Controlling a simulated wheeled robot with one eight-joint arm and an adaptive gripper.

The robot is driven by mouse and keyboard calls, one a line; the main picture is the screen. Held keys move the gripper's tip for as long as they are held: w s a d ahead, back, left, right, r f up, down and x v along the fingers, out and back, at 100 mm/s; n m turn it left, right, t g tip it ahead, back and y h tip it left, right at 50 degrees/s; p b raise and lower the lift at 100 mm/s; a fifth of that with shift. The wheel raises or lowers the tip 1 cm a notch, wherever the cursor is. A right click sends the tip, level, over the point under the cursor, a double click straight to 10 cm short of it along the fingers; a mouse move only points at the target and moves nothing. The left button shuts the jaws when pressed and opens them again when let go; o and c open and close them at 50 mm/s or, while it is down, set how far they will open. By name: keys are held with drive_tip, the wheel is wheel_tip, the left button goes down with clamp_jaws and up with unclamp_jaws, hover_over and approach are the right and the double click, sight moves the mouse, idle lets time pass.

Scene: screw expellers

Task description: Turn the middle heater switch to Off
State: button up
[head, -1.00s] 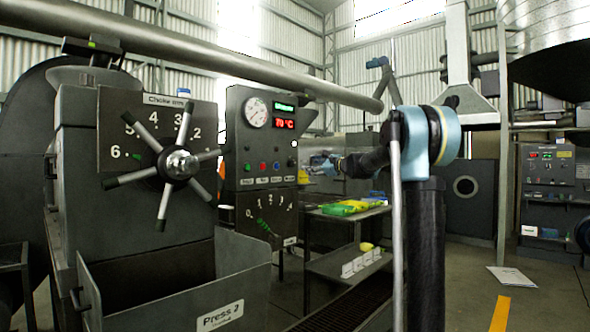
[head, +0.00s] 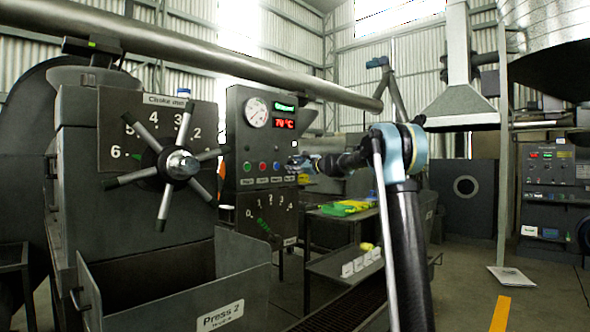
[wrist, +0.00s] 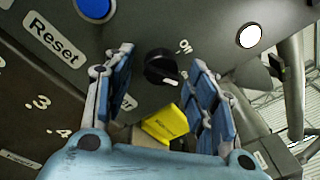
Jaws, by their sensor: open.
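A black rotary switch (wrist: 162,68) with a pale pointer mark is on the dark panel in the wrist view, with "On" printed at its upper right. Another label below left of it is partly hidden by a finger, so I cannot read it. My gripper (wrist: 161,58) is open, its blue-padded fingers either side of the switch in the picture, with nothing held. Contact with the switch is not clear. In the head view, my gripper (head: 298,163) is at the right edge of the control panel (head: 236,138), covering the switch.
A blue button (wrist: 95,8) with a "Reset" label (wrist: 55,40) is left of the switch. A white round light (wrist: 249,36) is to its right. A yellow object (wrist: 165,123) shows below between the fingers. A choke wheel (head: 178,165) stands left of the panel.

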drive_tip(key=c, duration=1)
drive_tip(key=shift+n, duration=0.3)
drive_tip(key=shift+c, duration=0.3)
drive_tip(key=n, duration=0.5)
drive_tip(key=shift+n+y, duration=0.3)
drive_tip(key=shift+n, duration=0.1)
drive_tip(key=shift+o, duration=0.2)
drive_tip(key=n, duration=0.6)
drive_tip(key=shift+d+f+y, duration=0.1)
drive_tip(key=shift+y, duration=0.3)
drive_tip(key=shift+c, duration=0.2)
drive_tip(key=o, duration=1.1)
drive_tip(key=shift+f, duration=0.1)
drive_tip(key=shift+c, duration=0.2)
